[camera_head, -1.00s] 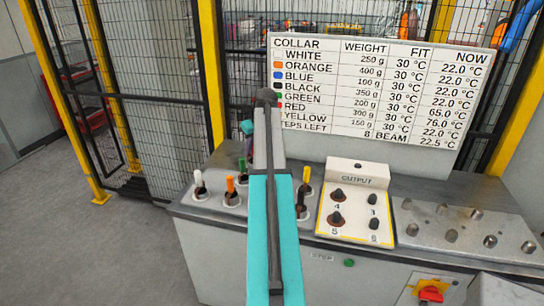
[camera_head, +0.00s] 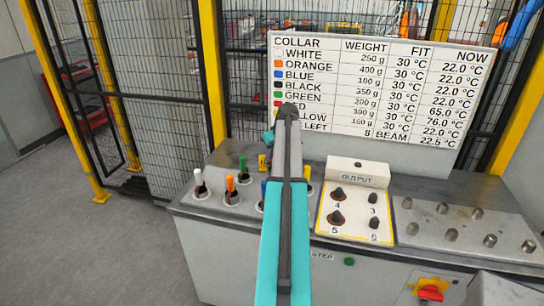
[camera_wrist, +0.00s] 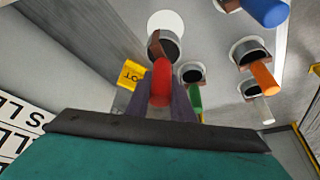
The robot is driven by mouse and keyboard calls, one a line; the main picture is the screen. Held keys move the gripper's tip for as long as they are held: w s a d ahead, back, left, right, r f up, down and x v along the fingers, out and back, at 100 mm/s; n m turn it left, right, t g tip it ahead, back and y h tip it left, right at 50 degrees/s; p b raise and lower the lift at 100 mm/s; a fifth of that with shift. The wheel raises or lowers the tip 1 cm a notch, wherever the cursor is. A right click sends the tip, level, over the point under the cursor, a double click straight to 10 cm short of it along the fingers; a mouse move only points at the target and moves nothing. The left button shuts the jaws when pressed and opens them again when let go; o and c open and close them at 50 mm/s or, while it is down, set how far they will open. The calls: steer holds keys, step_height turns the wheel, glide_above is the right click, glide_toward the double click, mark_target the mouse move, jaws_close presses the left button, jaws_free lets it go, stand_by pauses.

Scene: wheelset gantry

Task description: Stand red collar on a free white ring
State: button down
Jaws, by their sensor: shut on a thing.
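The red collar (camera_wrist: 161,83) has a red handle and a dark, brown-edged ring end. It is in my gripper (camera_wrist: 160,98), whose two dark fingers are shut around the handle in the wrist view. Its ring end points away from the gripper and overlaps a bare white ring (camera_wrist: 166,18) on the grey bench. I cannot tell whether they touch. The green (camera_wrist: 195,98), orange (camera_wrist: 263,78), white (camera_wrist: 263,109) and blue (camera_wrist: 265,11) collars stand nearby. In the head view my arm hides the red collar and the gripper tips.
A yellow HOT tag (camera_wrist: 131,75) stands beside the red collar. The yellow collar (camera_head: 307,174) and the OUTPUT box (camera_head: 355,200) with dark knobs are to the right on the bench. A lettered board (camera_head: 400,95) rises behind, close to my arm. Mesh fencing (camera_head: 160,90) encloses the back.

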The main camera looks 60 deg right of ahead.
steer(key=shift+f+b, duration=1)
steer(key=shift+f, duration=0.95)
steer(key=shift+f+b, duration=0.45)
steer(key=shift+f, duration=0.5)
steer(key=c, duration=1.5)
jaws_free()
steer(key=shift+s, duration=0.1)
steer(key=shift+b+v, duration=1.65)
steer(key=shift+v, duration=5.3)
